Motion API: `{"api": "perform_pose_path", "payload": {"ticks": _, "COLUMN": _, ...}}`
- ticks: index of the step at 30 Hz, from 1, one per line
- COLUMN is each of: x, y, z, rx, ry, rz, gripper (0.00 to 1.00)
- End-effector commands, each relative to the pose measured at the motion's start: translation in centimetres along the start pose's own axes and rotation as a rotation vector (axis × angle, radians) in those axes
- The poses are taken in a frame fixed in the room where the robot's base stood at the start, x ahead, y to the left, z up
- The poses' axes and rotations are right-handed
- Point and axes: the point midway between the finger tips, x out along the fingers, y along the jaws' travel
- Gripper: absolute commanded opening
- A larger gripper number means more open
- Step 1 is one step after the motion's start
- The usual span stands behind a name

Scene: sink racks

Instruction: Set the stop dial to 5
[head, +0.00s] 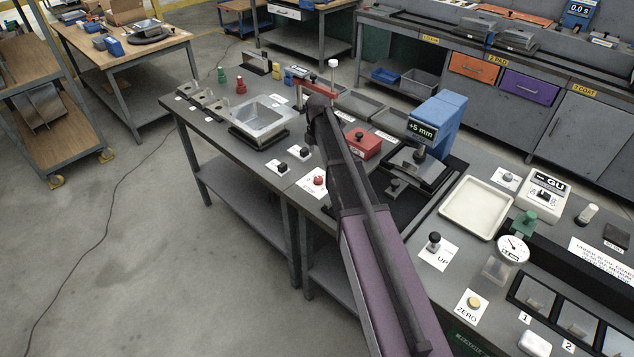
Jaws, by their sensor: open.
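No dial numbered for stops can be made out for certain. A red round knob (318,181) sits on a white card near the front edge of the middle bench, and its small lettering is hard to read. A blue device (438,118) behind it on the bench carries a dark display (421,130) reading "+5 mm". A dark knob (419,153) shows just below that display. My arm, purple and dark, crosses the middle of the view and covers part of the bench. My gripper's fingers cannot be seen.
A square metal basin (263,121) and black knobs on cards (278,168) lie left of my arm. A red box (363,144) stands right of it. Farther right are a cream tray (476,208), an "UP" knob (434,241) and a yellow "ZERO" button (473,302). Open floor lies left.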

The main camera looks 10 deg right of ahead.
Motion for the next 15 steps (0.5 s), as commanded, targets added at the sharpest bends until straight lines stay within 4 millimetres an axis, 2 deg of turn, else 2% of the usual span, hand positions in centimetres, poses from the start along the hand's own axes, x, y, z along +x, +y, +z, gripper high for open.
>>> {"api": "perform_pose_path", "payload": {"ticks": 1, "x": 0.8, "y": 0.0, "z": 0.0, "rx": 0.0, "ry": 0.0, "rz": 0.0, "gripper": 0.85}}
{"api": "perform_pose_path", "payload": {"ticks": 15, "x": 4.4, "y": 0.0, "z": -0.1, "rx": -0.001, "ry": 0.0, "rz": 0.0, "gripper": 0.85}}
